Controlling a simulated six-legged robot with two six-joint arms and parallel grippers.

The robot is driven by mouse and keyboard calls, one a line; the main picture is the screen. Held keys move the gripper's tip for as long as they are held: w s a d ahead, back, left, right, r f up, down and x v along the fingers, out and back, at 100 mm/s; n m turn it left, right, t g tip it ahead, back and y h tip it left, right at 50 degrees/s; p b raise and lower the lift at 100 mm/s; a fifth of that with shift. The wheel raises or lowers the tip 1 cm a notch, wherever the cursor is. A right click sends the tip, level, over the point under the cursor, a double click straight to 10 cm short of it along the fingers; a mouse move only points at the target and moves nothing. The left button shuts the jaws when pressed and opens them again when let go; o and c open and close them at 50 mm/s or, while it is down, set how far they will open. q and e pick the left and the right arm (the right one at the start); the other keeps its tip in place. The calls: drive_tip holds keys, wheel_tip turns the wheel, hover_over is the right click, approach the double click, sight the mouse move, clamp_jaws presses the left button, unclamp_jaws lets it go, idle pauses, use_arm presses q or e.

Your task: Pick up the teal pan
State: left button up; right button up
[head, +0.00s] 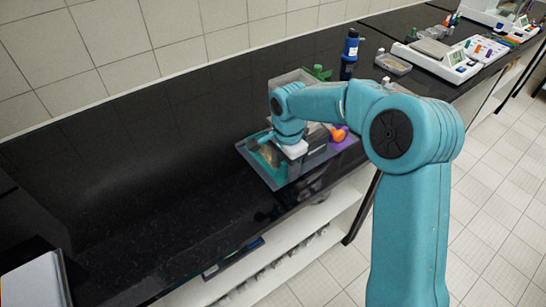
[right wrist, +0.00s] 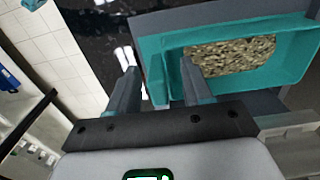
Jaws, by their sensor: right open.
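The teal pan (right wrist: 296,72) fills the upper right of the right wrist view, with tan grains lying in it. In the head view the pan (head: 254,145) shows only partly, beside and under my gripper. My right gripper (right wrist: 158,70) is open at the pan's near end. One finger shows on each side of a teal upright part there, and no grip on it shows. My left gripper is in neither view.
A grey tray (head: 280,183) lies under the pan at the bench edge. An orange piece (head: 339,134) is close to the right of my wrist. A blue bottle (head: 350,52) stands behind. The black bench (head: 130,200) is clear on the left.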

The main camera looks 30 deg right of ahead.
drive_tip(key=shift+s, duration=0.1)
clamp_jaws()
